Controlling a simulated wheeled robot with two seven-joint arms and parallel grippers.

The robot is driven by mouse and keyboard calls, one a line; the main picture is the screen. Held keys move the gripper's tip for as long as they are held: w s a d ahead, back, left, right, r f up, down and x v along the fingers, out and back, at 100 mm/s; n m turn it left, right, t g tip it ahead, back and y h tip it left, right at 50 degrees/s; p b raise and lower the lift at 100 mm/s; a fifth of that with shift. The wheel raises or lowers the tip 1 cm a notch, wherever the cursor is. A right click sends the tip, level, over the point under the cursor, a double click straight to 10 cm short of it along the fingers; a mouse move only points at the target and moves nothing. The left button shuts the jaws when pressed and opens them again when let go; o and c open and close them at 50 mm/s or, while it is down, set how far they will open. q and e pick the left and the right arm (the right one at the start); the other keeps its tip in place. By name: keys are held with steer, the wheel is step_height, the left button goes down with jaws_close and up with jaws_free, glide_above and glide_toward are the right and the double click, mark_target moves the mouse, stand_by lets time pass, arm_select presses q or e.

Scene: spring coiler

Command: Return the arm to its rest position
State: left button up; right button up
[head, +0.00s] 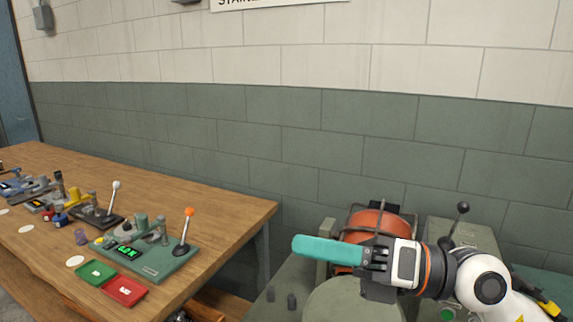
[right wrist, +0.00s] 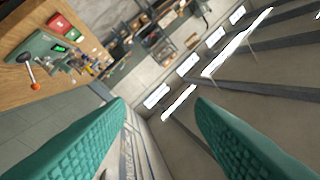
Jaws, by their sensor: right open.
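My right arm comes in from the lower right in the head view. My right gripper (head: 328,250) has teal fingers pointing left, raised in front of a grey-green machine with an orange-red round part (head: 372,222). In the right wrist view, the gripper's two teal fingers (right wrist: 160,112) are well apart with nothing between them. The gripper is open and empty. My left gripper is not in view.
A wooden bench (head: 215,240) stands at left with a green tester (head: 150,262) with an orange-knobbed lever, a green tray (head: 95,273) and a red tray (head: 124,291). A black-knobbed lever (head: 462,208) rises behind my right arm. The wall lies behind.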

steer(key=w+d+f+m+t+h, duration=0.3)
steer(key=d+m+t+h, duration=0.3)
steer(key=m+t, duration=0.65)
steer(key=w+d+f+m+t+h, duration=0.25)
steer(key=d+m+t+h, duration=0.35)
steer(key=m, duration=1.1)
steer(key=d+f+m+g+h, duration=0.3)
steer(key=f+m+h, duration=0.15)
steer(key=f, duration=0.45)
steer(key=d+f+m+g+h, duration=0.3)
steer(key=f+m+h, duration=0.15)
steer(key=f, duration=0.35)
steer(key=s+f+m+g+y, duration=0.2)
steer(key=s+f+m+g, duration=0.2)
steer(key=s+f+g, duration=1.25)
steer(key=s+a+f+t+b, duration=0.1)
steer(key=s+f, duration=0.2)
steer(key=f, duration=1.2)
steer(key=s+f+t, duration=0.2)
steer(key=s+f, duration=0.1)
steer(key=f, duration=1.3)
steer(key=s+d+f+g+b, duration=0.1)
steer(key=s+d+f, duration=0.1)
steer(key=s+f, duration=1.5)
steer(key=shift+d+n, duration=0.4)
steer(key=shift+n, duration=0.05)
